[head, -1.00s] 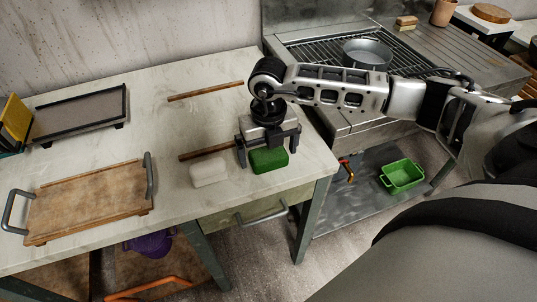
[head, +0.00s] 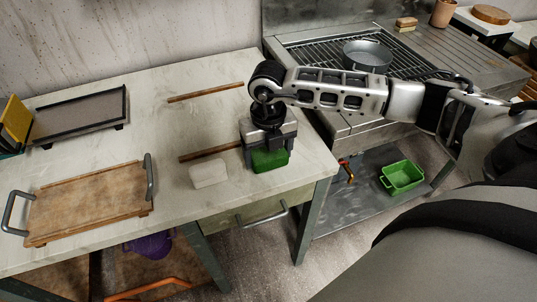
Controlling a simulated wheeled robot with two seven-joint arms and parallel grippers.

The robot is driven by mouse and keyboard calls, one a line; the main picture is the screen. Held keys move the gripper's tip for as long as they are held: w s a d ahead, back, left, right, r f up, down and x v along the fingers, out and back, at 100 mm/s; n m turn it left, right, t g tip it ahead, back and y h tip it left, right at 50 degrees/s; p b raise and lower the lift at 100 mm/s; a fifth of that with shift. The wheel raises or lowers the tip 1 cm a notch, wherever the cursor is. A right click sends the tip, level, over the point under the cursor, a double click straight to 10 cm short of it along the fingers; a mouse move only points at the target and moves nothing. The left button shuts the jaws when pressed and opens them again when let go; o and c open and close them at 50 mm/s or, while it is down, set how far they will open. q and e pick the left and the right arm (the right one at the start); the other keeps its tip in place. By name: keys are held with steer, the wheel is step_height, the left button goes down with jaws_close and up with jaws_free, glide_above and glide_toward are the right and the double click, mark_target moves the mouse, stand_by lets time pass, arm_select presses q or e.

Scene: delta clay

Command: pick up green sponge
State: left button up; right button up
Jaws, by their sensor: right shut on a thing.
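The green sponge (head: 270,161) is at the front right of the pale counter (head: 130,99). My right gripper (head: 269,157) comes down on it from above, with a finger on each side, and is shut on it. The gripper body hides the sponge's upper part. I cannot tell whether the sponge is clear of the counter. My left gripper is not in view.
A white block (head: 209,173) lies just left of the sponge. Two wooden sticks, one nearer (head: 211,151) and one farther (head: 205,91), lie behind. A wooden tray (head: 88,199) with handles is at the left. A grill with a metal pan (head: 367,55) stands at the right.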

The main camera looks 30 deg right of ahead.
step_height(320, 180, up, 3)
steer(key=shift+f, duration=0.2)
steer(key=s+d+r+b, duration=0.2)
steer(key=s+d+r, duration=0.2)
steer(key=s+r, duration=0.5)
steer(key=s, duration=0.4)
steer(key=shift+s+r+b, duration=0.25)
steer(key=shift+r+b, duration=0.05)
steer(key=shift+o, duration=0.4)
steer(key=shift+a, duration=0.1)
